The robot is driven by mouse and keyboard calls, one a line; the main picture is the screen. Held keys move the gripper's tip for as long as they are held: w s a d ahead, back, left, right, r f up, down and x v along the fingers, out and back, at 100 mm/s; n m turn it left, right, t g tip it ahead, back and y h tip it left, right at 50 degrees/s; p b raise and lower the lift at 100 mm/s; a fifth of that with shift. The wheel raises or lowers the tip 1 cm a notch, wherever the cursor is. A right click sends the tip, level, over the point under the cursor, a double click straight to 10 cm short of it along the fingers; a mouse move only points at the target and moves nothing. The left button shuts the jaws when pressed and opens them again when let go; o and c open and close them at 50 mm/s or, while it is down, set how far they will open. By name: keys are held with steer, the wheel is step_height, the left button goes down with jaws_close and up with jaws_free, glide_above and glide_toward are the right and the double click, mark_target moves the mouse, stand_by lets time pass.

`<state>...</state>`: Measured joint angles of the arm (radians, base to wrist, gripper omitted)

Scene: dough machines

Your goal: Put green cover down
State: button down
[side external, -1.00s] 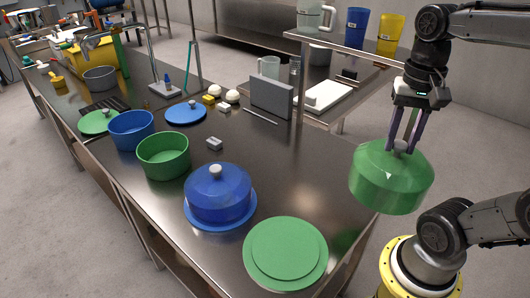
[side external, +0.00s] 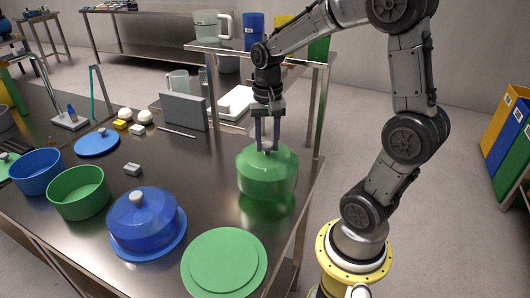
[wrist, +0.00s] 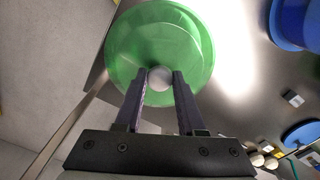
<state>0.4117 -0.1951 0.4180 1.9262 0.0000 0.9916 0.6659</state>
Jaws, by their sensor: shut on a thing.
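The green cover (side external: 268,174) is a translucent dome with a pale knob on top. My gripper (side external: 267,148) is shut on that knob from above, and the cover hangs upright from it. In the side view the cover is over the right part of the dark table; I cannot tell whether its rim touches the surface. The wrist view shows the green cover (wrist: 190,40) below the fingers, with the round knob (wrist: 160,78) between them. A flat round green base (side external: 224,264) lies uncovered at the table's front, to the left of and nearer than the cover.
A blue dome cover (side external: 143,217) sits on a blue base left of the green base. A green pot (side external: 79,192) and a blue pot (side external: 37,172) stand further left. A grey block (side external: 186,111) and a metal shelf (side external: 300,62) stand behind.

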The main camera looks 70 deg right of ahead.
mark_target(265, 151)
steer(key=shift+w+d+f, duration=0.1)
steer(key=shift+w+f, duration=0.1)
steer(key=shift+f, duration=0.8)
steer(key=shift+w+d+f, duration=0.1)
steer(key=shift+w+f, duration=0.05)
steer(key=shift+f, duration=0.85)
steer(key=shift+f, duration=0.15)
steer(key=c, duration=0.5)
jaws_free()
step_height(265, 151, up, 12)
steer(key=shift+a+r, duration=0.1)
steer(key=s+a+n+t, duration=0.2)
steer(key=s+a+n, duration=0.1)
steer(key=a+n, duration=0.1)
steer(key=s+a+n+t, duration=0.1)
steer(key=s+a+n, duration=0.3)
steer(key=s+a+n+t, duration=0.2)
steer(key=s+a+n, duration=0.2)
steer(key=shift+f+t, duration=0.3)
steer(key=shift+f, duration=0.05)
